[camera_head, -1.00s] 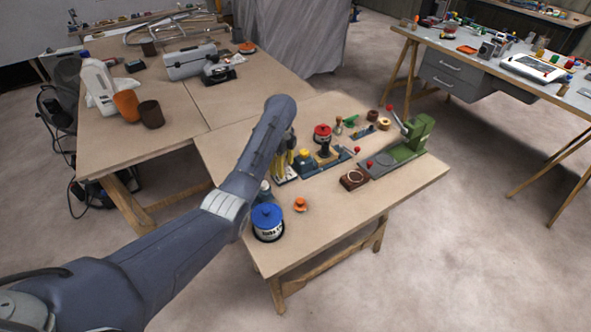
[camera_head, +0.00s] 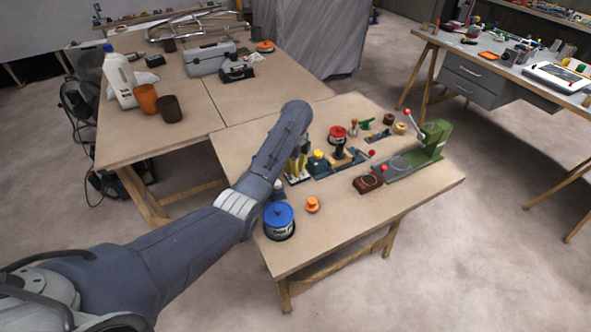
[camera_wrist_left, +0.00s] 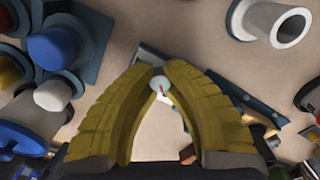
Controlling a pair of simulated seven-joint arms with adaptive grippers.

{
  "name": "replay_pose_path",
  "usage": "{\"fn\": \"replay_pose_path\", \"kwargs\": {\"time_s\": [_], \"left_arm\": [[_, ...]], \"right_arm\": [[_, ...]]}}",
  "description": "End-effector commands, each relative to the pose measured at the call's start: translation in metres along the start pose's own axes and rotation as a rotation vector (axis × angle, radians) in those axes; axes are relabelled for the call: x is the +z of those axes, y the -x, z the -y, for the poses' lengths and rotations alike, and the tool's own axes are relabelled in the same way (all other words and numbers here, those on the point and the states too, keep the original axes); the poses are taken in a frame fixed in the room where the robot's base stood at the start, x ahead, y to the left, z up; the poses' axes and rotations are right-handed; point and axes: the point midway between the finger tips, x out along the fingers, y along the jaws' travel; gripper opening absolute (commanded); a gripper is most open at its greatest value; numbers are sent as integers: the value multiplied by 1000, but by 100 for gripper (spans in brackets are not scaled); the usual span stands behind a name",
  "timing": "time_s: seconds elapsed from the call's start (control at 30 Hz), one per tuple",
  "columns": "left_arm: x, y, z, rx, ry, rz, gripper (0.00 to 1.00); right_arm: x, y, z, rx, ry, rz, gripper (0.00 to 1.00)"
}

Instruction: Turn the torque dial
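My left gripper (camera_head: 297,172) reaches down over the near worktable, its yellow fingers partly hidden behind my forearm in the head view. In the left wrist view its two yellow fingers (camera_wrist_left: 160,72) curve inward and their tips come together around a small pale round dial (camera_wrist_left: 160,85) with a red mark, which I take as the torque dial. The tips appear to touch it on both sides. What the dial sits on is mostly hidden by the fingers. I cannot make out the dial in the head view. My right gripper is not in view.
A yellow-topped blue fixture (camera_head: 318,160) and a red-topped part (camera_head: 337,133) stand right of the gripper. A blue-lidded tin (camera_head: 279,221) and an orange knob (camera_head: 312,205) stand nearer. A green press (camera_head: 432,143) stands right. The table's front right is clear.

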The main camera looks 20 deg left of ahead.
Motion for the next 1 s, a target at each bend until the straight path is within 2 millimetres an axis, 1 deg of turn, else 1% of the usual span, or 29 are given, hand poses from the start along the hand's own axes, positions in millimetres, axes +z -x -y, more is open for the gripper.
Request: {"fn": "replay_pose_path", "kwargs": {"time_s": [0.37,0.53,0.67,1.0], "left_arm": [[0,0,0,0,6,-1,0],[-1,0,0,0,57,-2,0],[-1,0,1,1,138,-7,0],[-2,0,1,1,427,-13,0]], "right_arm": [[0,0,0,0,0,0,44],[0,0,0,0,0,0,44],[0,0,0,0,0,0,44],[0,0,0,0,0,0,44]]}}
